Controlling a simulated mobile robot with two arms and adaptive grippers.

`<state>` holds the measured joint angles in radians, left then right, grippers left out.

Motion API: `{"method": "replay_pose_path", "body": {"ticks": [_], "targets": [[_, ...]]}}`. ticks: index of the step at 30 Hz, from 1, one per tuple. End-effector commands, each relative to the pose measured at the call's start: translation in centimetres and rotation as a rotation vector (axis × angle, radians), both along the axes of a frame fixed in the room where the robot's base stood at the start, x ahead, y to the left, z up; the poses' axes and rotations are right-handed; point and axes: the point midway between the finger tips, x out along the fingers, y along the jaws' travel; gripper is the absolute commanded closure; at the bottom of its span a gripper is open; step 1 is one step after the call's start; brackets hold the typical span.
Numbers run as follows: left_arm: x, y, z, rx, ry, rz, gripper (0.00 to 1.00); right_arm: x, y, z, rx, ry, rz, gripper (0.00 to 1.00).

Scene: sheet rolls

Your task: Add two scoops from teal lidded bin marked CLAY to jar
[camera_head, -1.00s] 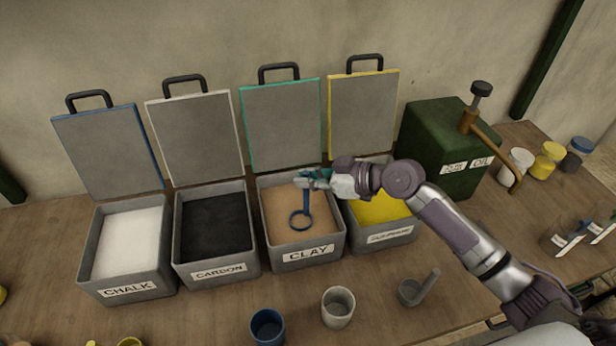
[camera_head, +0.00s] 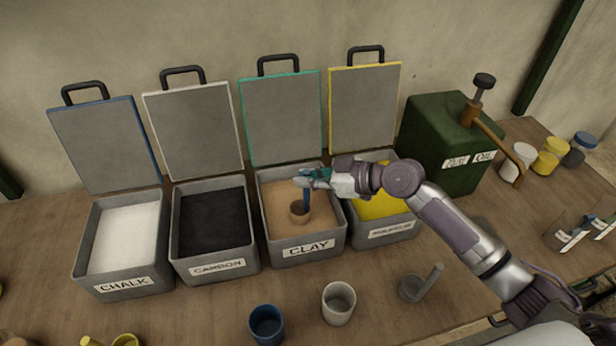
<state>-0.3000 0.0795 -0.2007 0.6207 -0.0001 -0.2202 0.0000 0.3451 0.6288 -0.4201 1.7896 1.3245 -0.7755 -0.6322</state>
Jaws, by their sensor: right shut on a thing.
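The bin marked CLAY (camera_head: 308,248) stands open in the row, its teal-edged lid (camera_head: 283,120) raised behind it. Tan clay (camera_head: 279,205) fills it. My right gripper (camera_head: 312,180) is above this bin, shut on the handle of a blue scoop (camera_head: 306,198). The scoop hangs down with its cup at the clay; the cup looks tan, and its exact depth or fill cannot be told. A pale grey cup (camera_head: 338,305) and a blue cup (camera_head: 267,326) stand in front on the table. Which vessel is the jar is unclear. My left gripper is out of view.
Open bins marked CHALK (camera_head: 122,286) and CARBON (camera_head: 218,268) stand to the left, a yellow-filled bin (camera_head: 392,234) to the right. A green OIL can (camera_head: 440,150) with a pump is behind my right arm. A grey scoop (camera_head: 413,290) lies in front.

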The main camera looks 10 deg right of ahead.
Motion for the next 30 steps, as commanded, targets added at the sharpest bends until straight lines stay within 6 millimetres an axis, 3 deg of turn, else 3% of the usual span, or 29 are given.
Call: {"method": "replay_pose_path", "body": {"ticks": [8,30], "targets": [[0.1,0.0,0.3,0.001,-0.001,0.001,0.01,0.0,0.0,0.4,0.001,-0.002,0.0,1.0],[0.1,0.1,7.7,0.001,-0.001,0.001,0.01,0.0,0.0,10.9,0.0,-0.003,0.001,1.0]]}}
